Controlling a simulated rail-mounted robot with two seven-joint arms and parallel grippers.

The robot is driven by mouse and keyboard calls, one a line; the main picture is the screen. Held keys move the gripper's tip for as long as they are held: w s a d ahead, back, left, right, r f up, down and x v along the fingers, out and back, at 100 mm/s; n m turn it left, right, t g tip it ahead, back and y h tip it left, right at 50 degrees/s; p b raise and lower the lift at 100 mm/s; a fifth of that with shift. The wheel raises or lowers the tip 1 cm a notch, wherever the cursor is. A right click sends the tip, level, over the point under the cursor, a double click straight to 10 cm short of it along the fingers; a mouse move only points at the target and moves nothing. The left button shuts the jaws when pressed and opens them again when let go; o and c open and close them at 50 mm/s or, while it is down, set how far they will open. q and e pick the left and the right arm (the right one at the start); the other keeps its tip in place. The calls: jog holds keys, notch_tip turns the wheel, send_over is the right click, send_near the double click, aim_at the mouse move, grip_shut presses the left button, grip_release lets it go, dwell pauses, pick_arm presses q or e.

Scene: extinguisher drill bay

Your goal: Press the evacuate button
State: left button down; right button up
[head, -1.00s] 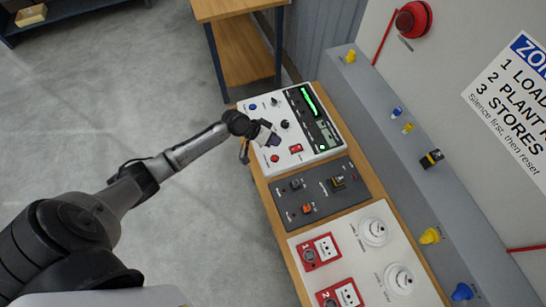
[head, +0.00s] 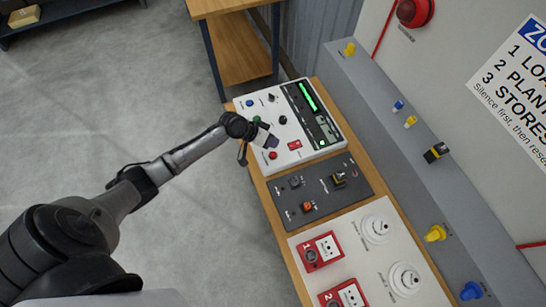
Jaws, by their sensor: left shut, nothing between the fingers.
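The labels are too small to read, so I cannot tell which control is the evacuate button. My left gripper (head: 270,140) is shut and empty above the panel, close to both red controls. I cannot tell whether it touches the panel. It hides part of the panel's left side. My right gripper is not in view.
A dark grey panel (head: 326,208) with switches and a white board (head: 345,245) with red call points and round white devices continue along the bench. A grey ledge (head: 385,135) with yellow and blue fittings runs behind. Open floor (head: 110,90) lies left.

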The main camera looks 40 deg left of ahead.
aim_at(272, 154)
pick_arm(q)
notch_tip(272, 154, down, 3)
jog(key=shift+b, duration=1)
jog(key=shift+f+b, duration=0.55)
jog(key=shift+f, duration=0.4)
jog(key=shift+f, duration=0.15)
dwell(0.3)
jog(key=shift+f, duration=0.3)
